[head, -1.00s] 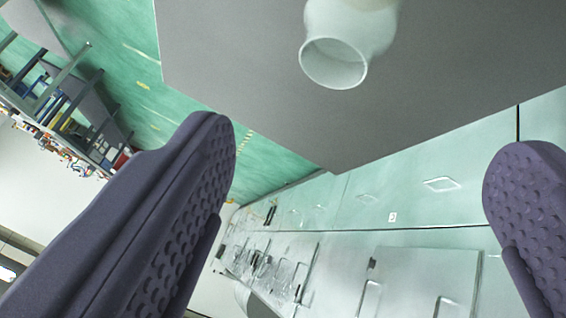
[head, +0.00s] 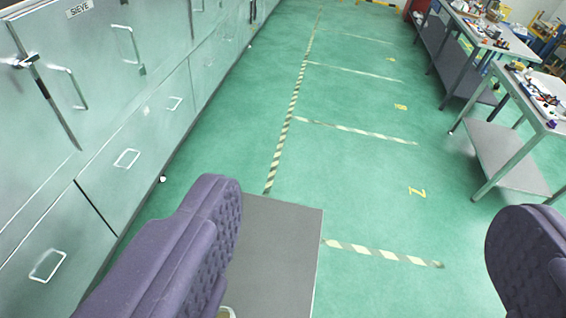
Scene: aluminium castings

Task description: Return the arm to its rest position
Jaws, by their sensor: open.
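My gripper (head: 375,235) is open, with its two purple padded fingers wide apart at the lower left and lower right of the head view. Nothing is between the fingers. Below and beyond them is the grey top (head: 275,255) of a table or stand. A small piece of a pale rim (head: 226,312) shows at the bottom edge beside the left finger; most of that thing is hidden or out of view.
Pale green cabinets (head: 140,120) with handles line the left side. A green floor (head: 350,100) with striped markings runs clear down the middle. Workbenches (head: 515,150) with small items stand at the right.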

